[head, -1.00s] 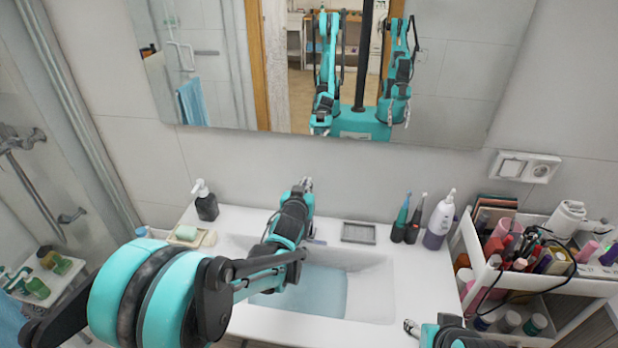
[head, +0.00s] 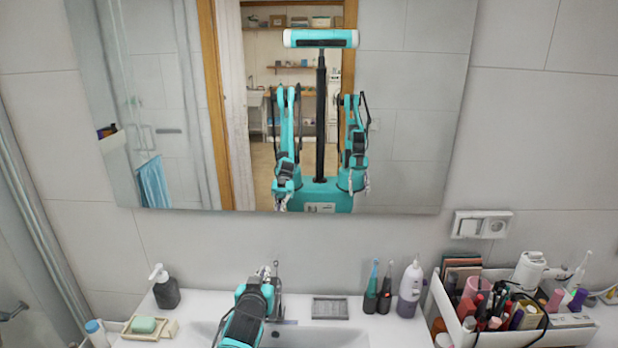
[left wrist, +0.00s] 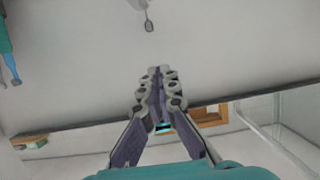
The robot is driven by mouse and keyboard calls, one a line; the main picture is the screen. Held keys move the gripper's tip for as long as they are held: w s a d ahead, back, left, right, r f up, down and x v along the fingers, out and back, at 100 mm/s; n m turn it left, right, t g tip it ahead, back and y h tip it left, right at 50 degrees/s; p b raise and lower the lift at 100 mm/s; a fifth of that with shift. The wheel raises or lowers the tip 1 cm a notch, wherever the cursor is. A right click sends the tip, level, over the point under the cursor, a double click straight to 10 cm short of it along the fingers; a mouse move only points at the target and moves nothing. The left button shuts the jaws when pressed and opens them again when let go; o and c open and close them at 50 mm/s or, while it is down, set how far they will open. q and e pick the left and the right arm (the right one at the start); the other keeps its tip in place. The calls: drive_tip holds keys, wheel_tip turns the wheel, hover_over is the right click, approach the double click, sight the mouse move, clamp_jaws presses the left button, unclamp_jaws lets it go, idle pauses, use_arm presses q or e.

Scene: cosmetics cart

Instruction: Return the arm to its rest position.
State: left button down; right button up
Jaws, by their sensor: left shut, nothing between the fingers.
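My left gripper (head: 268,272) is over the back of the sink near the faucet in the head view, its arm coming up from the bottom edge. In the left wrist view its fingers (left wrist: 160,78) are together, with nothing between them. My right gripper shows only as a reflection in the mirror (head: 400,120); its own body is outside the head view. Both my arms appear in that reflection, hanging bent on either side of a dark column.
The white sink (head: 330,336) lies below. A dark soap dispenser (head: 166,290) and a green soap (head: 143,325) stand left. A grey dish (head: 330,307), toothbrushes, a purple-white bottle (head: 410,290) and a crowded cosmetics cart (head: 440,308) are right. A wall socket (head: 482,224) is above.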

use_arm(q)
drive_tip(key=s+a+f+g+b, duration=0.1)
drive_tip(key=s+f+g+b, duration=0.2)
drive_tip(key=s, duration=1.2)
drive_tip(key=s+a+f+g+b, duration=0.1)
drive_tip(key=s+f+g+b, duration=0.2)
drive_tip(key=s+f, duration=0.6)
drive_tip(key=s+g, duration=0.1)
drive_tip(key=s, duration=0.5)
drive_tip(key=shift+s+a+f, duration=0.2)
drive_tip(key=shift+s+a, duration=0.05)
drive_tip(key=shift+a, duration=0.15)
